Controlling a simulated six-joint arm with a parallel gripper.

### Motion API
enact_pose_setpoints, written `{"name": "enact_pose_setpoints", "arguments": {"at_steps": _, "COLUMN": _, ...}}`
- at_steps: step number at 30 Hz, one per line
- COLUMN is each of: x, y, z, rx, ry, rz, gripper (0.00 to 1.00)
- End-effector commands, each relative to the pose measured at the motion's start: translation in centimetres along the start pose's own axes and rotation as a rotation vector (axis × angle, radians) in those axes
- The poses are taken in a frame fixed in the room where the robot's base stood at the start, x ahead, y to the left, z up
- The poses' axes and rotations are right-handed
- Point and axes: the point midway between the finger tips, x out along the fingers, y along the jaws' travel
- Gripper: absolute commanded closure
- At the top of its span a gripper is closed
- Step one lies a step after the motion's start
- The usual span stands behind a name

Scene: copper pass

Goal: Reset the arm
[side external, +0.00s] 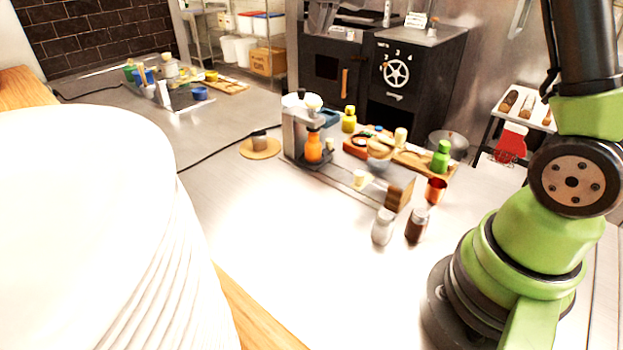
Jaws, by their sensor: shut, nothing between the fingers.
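My arm (545,230) stands at the right side of the side external view, with green and dark links. Its upper dark link rises out of the top edge of the picture. My gripper is outside the picture, so its jaws and whatever is near them are hidden.
A stack of white plates (85,230) fills the left foreground. Near my arm stand a copper cup (436,190), a green bottle (441,157) and two shakers (383,227). A grey machine (295,132) with an orange bottle (313,148) stands mid-counter. The counter's front middle (290,260) is clear.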

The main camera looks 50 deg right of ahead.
Motion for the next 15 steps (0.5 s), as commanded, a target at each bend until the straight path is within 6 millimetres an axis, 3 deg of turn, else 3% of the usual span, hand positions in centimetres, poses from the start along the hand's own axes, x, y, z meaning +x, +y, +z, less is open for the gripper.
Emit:
{"name": "enact_pose_setpoints", "arguments": {"at_steps": 1, "x": -2.0, "y": -0.5, "z": 1.6, "rx": -0.01, "ry": 0.017, "rz": -0.027, "gripper": 1.0}}
{"name": "enact_pose_setpoints", "arguments": {"at_steps": 6, "x": -6.6, "y": -1.2, "z": 7.7, "rx": -0.031, "ry": 0.058, "rz": -0.115, "gripper": 1.0}}
{"name": "enact_pose_setpoints", "arguments": {"at_steps": 10, "x": -8.8, "y": -0.9, "z": 12.9, "rx": -0.043, "ry": 0.088, "rz": -0.183, "gripper": 1.0}}
{"name": "enact_pose_setpoints", "arguments": {"at_steps": 15, "x": -9.5, "y": 0.0, "z": 19.1, "rx": -0.052, "ry": 0.119, "rz": -0.259, "gripper": 1.0}}
